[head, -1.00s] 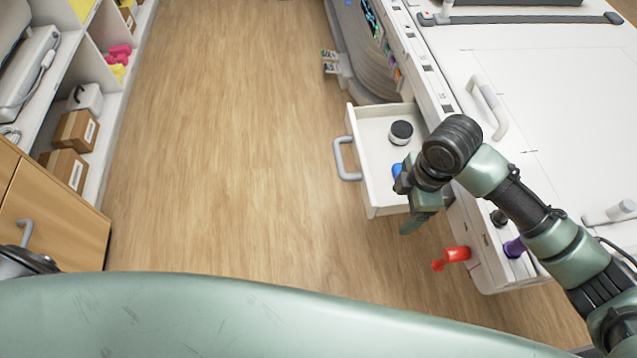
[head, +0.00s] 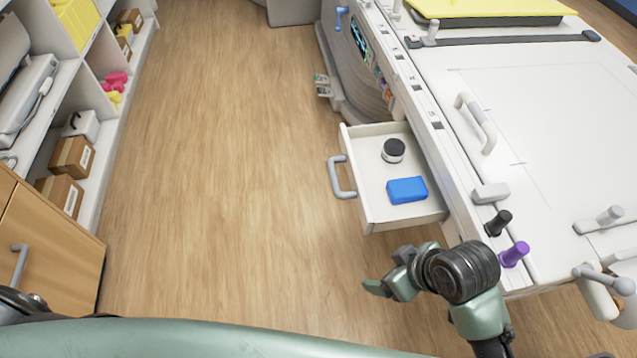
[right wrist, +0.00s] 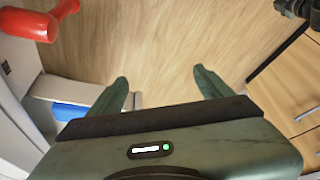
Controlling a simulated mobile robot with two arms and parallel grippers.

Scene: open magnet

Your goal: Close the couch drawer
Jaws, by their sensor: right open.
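The couch drawer (head: 376,212) is white and stands pulled out from the side of the white couch (head: 540,110). Its grey handle (head: 339,178) faces left. Inside lie a black-lidded jar (head: 393,150) and a blue block (head: 407,190). My right gripper (head: 385,285) is below the drawer's near side in the head view, apart from it. In the right wrist view the right gripper (right wrist: 160,85) has its fingers spread with nothing between them, and the drawer (right wrist: 85,92) with the blue block shows at left. My left gripper is not in view.
Purple (head: 515,253) and black (head: 498,222) knobs stick out of the couch side near my right arm. A red handle (right wrist: 38,22) shows in the right wrist view. Shelves and a wooden cabinet (head: 50,235) line the left. The wooden floor (head: 220,160) between is clear.

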